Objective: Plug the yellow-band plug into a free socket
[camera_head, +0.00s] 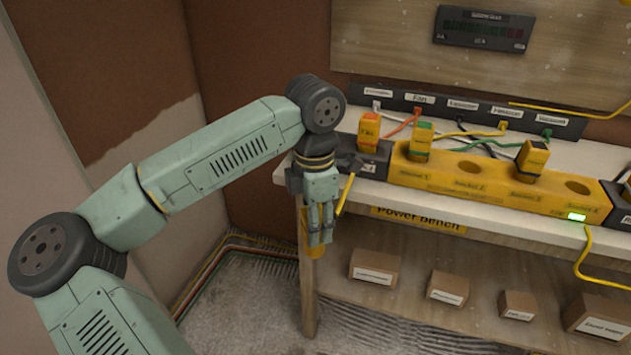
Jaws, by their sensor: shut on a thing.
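My gripper (320,238) points down in front of the bench's left end, below the level of the top. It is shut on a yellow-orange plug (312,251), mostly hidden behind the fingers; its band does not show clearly. A yellow cable (345,194) runs beside the gripper. The yellow power strip (440,184) lies on the bench to the right. A plug with a green band (421,141) stands in its first socket and a yellow plug with a dark label (532,158) in the third. The second socket (467,167) and fourth socket (577,187) are empty.
Several cords run from the labelled rail (460,112) behind. Boxes (374,268) stand on the lower shelf. A bench leg (308,290) is close to my gripper.

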